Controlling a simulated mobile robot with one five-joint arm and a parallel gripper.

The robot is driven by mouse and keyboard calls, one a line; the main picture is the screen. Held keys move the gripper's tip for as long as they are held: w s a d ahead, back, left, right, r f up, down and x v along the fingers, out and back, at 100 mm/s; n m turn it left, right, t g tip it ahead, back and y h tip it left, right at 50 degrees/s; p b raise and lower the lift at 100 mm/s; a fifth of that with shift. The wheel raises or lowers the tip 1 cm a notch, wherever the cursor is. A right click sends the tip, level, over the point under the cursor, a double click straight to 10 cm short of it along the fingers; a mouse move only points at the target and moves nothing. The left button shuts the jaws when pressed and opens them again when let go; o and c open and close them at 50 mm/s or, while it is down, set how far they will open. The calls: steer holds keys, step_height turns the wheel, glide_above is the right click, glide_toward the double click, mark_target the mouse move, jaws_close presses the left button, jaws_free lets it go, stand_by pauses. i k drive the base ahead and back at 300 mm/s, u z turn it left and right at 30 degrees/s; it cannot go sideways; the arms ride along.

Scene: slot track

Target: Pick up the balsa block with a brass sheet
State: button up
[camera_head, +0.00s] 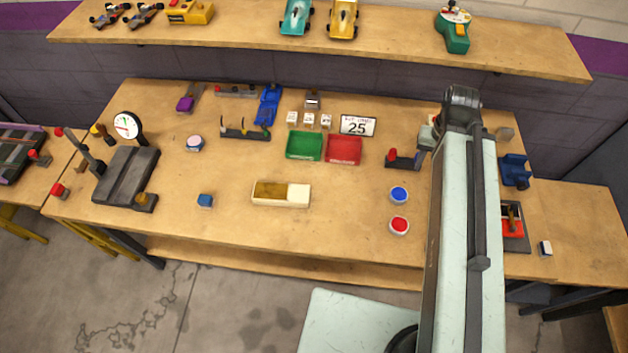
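The balsa block (299,194) is a long, pale cream block lying flat near the front middle of the workbench. A brass-coloured sheet (268,190) covers most of its top towards the left, and its right end is plain and pale. Nothing touches the block. My arm rises along the right side of the picture, to the right of the block. I cannot make out my gripper or its fingers in this view.
A green tray (304,158) and a red tray (344,162) stand behind the block. A small blue cube (205,201) lies to its left. A blue button (399,194) and a red button (399,225) are to its right. The wood around the block is bare.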

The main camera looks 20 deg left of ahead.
mark_target(270, 194)
steer(key=z, duration=0.95)
steer(key=k, duration=2.5)
steer(key=u, duration=2.3)
steer(key=i, duration=1)
